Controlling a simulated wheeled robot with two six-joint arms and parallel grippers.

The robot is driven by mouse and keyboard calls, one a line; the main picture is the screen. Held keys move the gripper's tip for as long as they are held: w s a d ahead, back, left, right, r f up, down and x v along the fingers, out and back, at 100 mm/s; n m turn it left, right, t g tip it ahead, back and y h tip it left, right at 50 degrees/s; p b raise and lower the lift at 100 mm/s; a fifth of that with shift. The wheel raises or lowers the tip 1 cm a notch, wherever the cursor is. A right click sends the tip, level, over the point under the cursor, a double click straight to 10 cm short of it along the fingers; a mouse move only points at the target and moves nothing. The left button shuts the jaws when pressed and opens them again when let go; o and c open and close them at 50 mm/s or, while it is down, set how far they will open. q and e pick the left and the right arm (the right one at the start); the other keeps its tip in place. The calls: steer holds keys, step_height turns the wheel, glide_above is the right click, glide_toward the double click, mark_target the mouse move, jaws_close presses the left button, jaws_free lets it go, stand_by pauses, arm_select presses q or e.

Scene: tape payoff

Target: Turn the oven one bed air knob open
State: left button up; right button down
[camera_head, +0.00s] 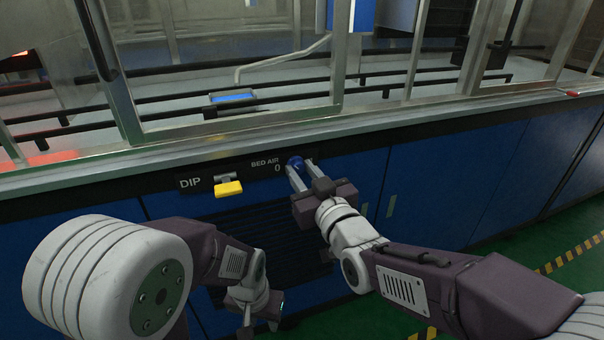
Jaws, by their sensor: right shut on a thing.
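The blue bed air knob (294,161) sits on the dark panel strip (216,172), just right of the "BED AIR" label and the "0" mark. My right gripper (299,167) reaches up to it from the lower right. Its two light fingers are on either side of the knob and shut on it. The fingers partly cover the knob, so its exact turn angle is hard to read. My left gripper (272,308) hangs low in front of the dark grille, away from the knob. Its fingers are too dark and small to tell open from shut.
A yellow handle (228,188) beside the "DIP" label sticks out left of the knob. Blue cabinet doors (430,180) run below the grey ledge (400,108). Glass panels in metal frames stand behind the ledge. Green floor with striped tape (570,255) is at right.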

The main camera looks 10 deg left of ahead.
steer(key=m+b, duration=0.2)
steer(key=m, duration=0.2)
steer(key=shift+f, duration=0.15)
steer(key=m+b, duration=0.2)
steer(key=m, duration=0.3)
steer(key=m+b, duration=0.3)
steer(key=m, duration=0.2)
steer(key=shift+t, duration=0.4)
steer(key=shift+m+b, duration=1.05)
steer(key=shift+m, duration=0.65)
steer(key=c, duration=1.1)
jaws_free()
steer(key=shift+s, duration=0.1)
